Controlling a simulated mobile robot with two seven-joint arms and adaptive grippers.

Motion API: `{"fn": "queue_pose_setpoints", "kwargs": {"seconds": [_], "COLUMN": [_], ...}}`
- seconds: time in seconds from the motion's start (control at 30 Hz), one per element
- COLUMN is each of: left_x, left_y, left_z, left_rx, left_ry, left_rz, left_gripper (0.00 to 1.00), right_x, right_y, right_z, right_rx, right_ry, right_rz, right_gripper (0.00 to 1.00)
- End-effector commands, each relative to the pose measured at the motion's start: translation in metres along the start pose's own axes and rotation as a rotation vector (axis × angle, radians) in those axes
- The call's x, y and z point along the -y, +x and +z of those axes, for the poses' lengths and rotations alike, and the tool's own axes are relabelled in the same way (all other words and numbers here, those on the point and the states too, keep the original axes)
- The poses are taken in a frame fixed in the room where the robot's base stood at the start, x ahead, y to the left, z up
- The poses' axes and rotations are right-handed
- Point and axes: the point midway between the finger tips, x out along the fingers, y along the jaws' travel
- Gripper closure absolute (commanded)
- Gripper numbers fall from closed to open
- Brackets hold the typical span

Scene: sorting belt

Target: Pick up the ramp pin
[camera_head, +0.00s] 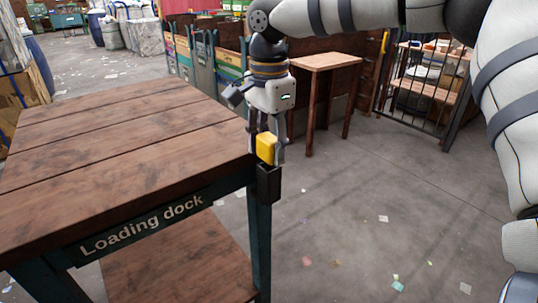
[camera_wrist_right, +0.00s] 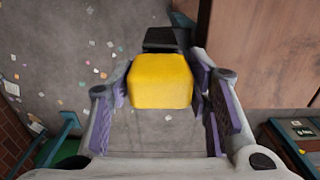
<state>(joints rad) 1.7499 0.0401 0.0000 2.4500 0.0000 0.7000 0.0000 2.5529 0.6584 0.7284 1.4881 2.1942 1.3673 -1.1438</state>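The ramp pin (camera_head: 266,147) shows as a yellow block-shaped head above a black holder (camera_head: 268,184) at the near right corner of the loading dock table. My right gripper (camera_head: 267,150) points down over it with one finger on each side of the yellow head. In the right wrist view the yellow head (camera_wrist_right: 160,81) fills the space between the fingertips (camera_wrist_right: 160,78), and the fingers appear closed on it. The black holder (camera_wrist_right: 167,39) is partly hidden behind the head. The pin's lower part is hidden. My left gripper is not in view.
The brown wooden loading dock table (camera_head: 120,130) stands close on the left. A small wooden table (camera_head: 325,62) and a barred rack (camera_head: 415,95) stand behind. The grey floor (camera_head: 380,210) to the right is open, with scattered paper scraps.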

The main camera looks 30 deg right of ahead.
Motion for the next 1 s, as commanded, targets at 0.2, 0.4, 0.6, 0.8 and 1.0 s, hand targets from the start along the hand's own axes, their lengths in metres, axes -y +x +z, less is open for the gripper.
{"fn": "queue_pose_setpoints", "kwargs": {"seconds": [0.2,0.4,0.6,0.8,1.0], "left_x": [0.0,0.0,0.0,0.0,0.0], "left_y": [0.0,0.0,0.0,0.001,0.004], "left_z": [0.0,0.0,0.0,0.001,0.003], "left_rx": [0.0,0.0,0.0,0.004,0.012], "left_ry": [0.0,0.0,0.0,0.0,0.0], "left_rz": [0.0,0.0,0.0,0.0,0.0], "left_gripper": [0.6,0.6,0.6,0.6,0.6], "right_x": [0.0,0.0,0.001,0.002,0.002], "right_y": [0.0,-0.002,-0.028,-0.076,-0.129], "right_z": [0.0,0.0,0.0,0.001,0.001], "right_rx": [0.0,0.0,0.0,0.0,0.0], "right_ry": [0.0,0.0,0.001,0.002,0.001], "right_rz": [0.0,-0.001,-0.005,-0.005,-0.004], "right_gripper": [0.97,0.97,0.97,0.97,0.97]}}
